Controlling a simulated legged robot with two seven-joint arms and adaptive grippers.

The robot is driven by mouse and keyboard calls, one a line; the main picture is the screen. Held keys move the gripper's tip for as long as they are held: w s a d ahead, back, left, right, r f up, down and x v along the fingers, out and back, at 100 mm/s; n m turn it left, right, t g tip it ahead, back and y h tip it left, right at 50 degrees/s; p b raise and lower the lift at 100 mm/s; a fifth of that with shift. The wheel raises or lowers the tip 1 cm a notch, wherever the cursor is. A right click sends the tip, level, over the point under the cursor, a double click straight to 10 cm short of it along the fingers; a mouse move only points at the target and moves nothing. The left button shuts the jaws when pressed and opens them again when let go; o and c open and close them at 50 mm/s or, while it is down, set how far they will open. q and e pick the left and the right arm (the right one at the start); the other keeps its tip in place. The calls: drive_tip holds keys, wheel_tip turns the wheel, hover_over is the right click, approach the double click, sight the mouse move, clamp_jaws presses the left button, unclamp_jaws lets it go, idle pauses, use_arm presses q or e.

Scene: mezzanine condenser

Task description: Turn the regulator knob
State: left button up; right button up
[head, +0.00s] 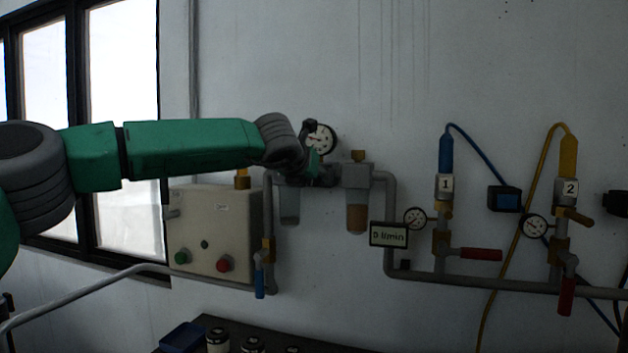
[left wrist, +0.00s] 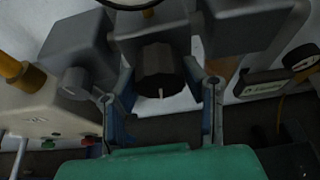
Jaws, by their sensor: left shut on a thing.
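The regulator knob (left wrist: 160,70) is dark and ribbed with a white mark, under a grey regulator body in the left wrist view. The round gauge (head: 320,139) sits above the regulator in the head view. My left gripper (left wrist: 160,75) has one finger on each side of the knob and is shut on it. In the head view my left gripper (head: 314,172) reaches the regulator from the left and hides the knob there. The white mark points towards the bottom of the wrist view. My right gripper is not in view.
A control box (head: 212,232) with green and red buttons is left of the filter bowls. A flow display (head: 389,234) reads 0 l/min. Pipes with red-handled valves (head: 481,254) and hoses run to the right. A dark bench (head: 310,340) with small jars is below.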

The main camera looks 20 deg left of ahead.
use_arm(q)
drive_tip(key=shift+f, duration=0.45)
drive_tip(key=o, duration=1.1)
drive_tip(key=shift+o, duration=0.2)
drive_tip(key=shift+w+r, duration=0.1)
drive_tip(key=shift+w, duration=0.05)
drive_tip(key=v, duration=1.2)
drive_tip(key=shift+a, duration=0.2)
drive_tip(key=shift+w, duration=0.1)
